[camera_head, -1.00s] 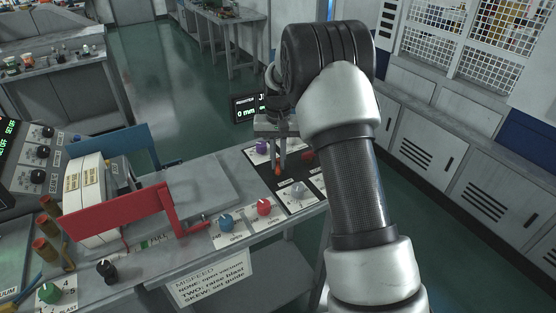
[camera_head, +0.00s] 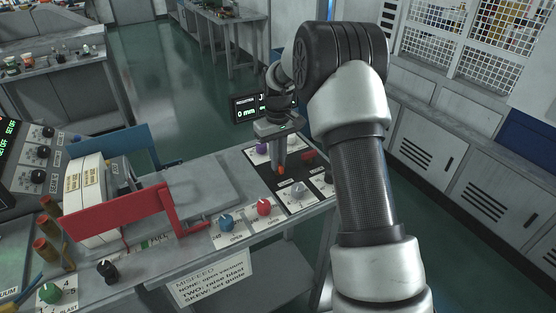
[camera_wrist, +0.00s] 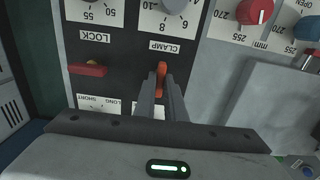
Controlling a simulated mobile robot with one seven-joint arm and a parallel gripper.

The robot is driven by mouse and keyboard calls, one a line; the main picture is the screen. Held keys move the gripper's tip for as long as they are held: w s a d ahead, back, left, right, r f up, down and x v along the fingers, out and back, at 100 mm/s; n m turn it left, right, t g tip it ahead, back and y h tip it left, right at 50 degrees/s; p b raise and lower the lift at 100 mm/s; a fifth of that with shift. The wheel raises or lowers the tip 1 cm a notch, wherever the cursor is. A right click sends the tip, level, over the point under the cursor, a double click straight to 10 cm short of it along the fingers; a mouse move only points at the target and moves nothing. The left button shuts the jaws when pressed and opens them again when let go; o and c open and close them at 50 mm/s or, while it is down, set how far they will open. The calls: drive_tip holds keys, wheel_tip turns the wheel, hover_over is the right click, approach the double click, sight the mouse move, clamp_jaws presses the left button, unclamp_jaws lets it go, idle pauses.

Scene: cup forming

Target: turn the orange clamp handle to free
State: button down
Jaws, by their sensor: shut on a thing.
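The orange clamp handle (camera_wrist: 161,79) is a small upright lever on the dark panel, below the CLAMP label in the wrist view. In the head view only its orange tip (camera_head: 281,170) shows under my fingers. My gripper (camera_wrist: 161,88) points down at the panel, its two fingers shut on the handle, one on each side. The fingers hide part of the handle in both views. In the head view my gripper (camera_head: 279,166) is at the panel's middle.
A red LOCK lever (camera_wrist: 87,69) is beside the handle. A purple knob (camera_head: 262,148) and a display (camera_head: 248,108) are behind.

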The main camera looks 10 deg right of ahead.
idle(0.3)
drive_tip(key=c, duration=1.8)
unclamp_jaws()
drive_tip(key=shift+r+p, duration=0.3)
drive_tip(key=shift+r, duration=8.45)
